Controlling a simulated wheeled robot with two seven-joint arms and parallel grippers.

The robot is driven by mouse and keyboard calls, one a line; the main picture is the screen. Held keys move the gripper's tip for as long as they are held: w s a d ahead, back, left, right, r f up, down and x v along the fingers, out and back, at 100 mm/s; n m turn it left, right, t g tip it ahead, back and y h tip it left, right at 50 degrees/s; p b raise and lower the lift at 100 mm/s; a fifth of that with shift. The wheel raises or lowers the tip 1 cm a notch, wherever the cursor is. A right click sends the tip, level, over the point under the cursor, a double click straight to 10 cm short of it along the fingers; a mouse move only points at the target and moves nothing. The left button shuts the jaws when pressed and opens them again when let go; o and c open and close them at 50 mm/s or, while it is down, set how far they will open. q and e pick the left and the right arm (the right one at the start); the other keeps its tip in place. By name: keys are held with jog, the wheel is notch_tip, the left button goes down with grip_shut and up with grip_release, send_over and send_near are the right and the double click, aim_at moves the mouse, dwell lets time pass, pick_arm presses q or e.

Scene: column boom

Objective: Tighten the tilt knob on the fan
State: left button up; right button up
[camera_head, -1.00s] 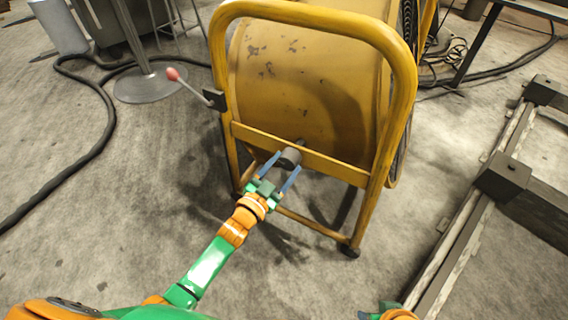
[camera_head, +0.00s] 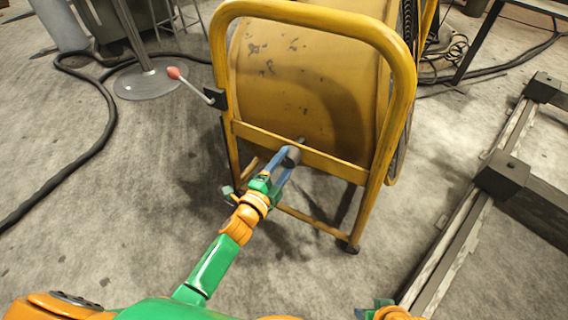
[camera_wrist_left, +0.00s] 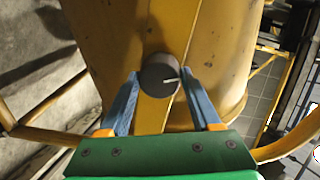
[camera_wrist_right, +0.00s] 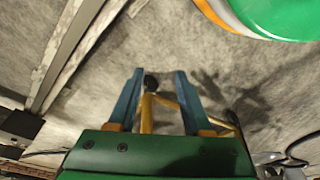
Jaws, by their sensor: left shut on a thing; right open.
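The fan is a yellow drum (camera_head: 305,85) in a yellow tube frame (camera_head: 400,110). Its tilt knob (camera_head: 291,157) is a dark grey cylinder on the frame's crossbar. In the left wrist view the round knob (camera_wrist_left: 158,78) faces me, with a pale line on its face pointing right. My left gripper (camera_head: 284,160) is shut on the knob, with one blue finger on each side; the fingers (camera_wrist_left: 158,82) also show in the left wrist view.
A lever with a red ball (camera_head: 173,72) sticks out left of the frame. A round metal stand base (camera_head: 150,84) and a black hose (camera_head: 95,120) lie at the left. A long rail with dark blocks (camera_head: 504,176) runs along the right. Floor between is clear.

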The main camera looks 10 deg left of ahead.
pick_arm(q)
jog(key=m, duration=0.4)
jog(key=shift+b, duration=0.4)
jog(key=shift+m, duration=0.5)
pick_arm(e)
jog(key=shift+v, duration=1.15)
jog(key=shift+w+r, duration=0.25)
pick_arm(q)
jog(key=o, duration=1.4)
jog(key=shift+s, duration=0.15)
jog(key=p+v, duration=0.1)
jog(key=v, duration=0.6)
jog(key=shift+d, duration=0.1)
pick_arm(e)
notch_tip(320, 180, down, 4)
jog(key=shift+r, duration=0.25)
pick_arm(q)
jog(key=shift+y, duration=0.3)
